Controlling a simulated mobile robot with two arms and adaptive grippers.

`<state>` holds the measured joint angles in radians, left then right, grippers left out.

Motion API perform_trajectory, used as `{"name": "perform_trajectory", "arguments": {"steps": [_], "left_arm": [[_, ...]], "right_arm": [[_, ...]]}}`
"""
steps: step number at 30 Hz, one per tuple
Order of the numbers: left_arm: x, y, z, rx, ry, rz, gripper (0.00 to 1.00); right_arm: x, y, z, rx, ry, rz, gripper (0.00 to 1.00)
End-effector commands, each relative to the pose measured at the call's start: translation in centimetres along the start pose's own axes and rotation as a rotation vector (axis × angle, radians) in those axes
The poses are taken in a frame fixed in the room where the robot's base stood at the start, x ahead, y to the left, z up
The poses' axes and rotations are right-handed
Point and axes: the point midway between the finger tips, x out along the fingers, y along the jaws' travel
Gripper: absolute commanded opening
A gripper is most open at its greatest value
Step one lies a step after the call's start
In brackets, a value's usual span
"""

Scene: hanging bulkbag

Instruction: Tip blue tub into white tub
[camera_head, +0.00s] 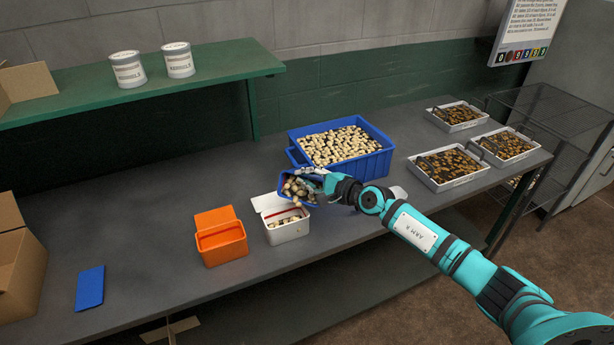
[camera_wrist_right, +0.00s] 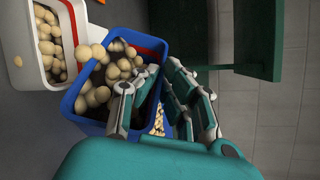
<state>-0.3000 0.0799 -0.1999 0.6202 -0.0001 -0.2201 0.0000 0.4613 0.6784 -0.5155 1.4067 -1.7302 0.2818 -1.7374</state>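The small blue tub (camera_head: 312,199) holds pale, rounded pieces and is tilted toward the white tub (camera_head: 288,232). The white tub stands on the table with its lid raised at the back and some pale pieces inside. My right gripper (camera_head: 322,182) is at the blue tub's right side, its fingers closed about the wall. In the right wrist view the blue tub (camera_wrist_right: 90,127) shows between and left of the fingers (camera_wrist_right: 150,100), with pieces near its rim. The white tub (camera_wrist_right: 36,70) is at the upper left there. My left gripper is out of view.
An orange tub (camera_head: 221,246) stands left of the white tub. A large blue crate (camera_head: 362,169) full of pale pieces is behind. A blue lid (camera_head: 89,287) lies at the left. Several trays of brown pieces stand at the right. A green shelf (camera_head: 150,88) overhangs the table's back.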

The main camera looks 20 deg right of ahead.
Motion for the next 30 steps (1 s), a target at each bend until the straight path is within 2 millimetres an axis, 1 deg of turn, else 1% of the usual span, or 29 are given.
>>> {"name": "perform_trajectory", "arguments": {"steps": [30], "left_arm": [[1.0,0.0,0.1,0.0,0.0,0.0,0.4]], "right_arm": [[-0.2,1.3,0.5,-0.165,0.008,-0.069,0.0]]}}
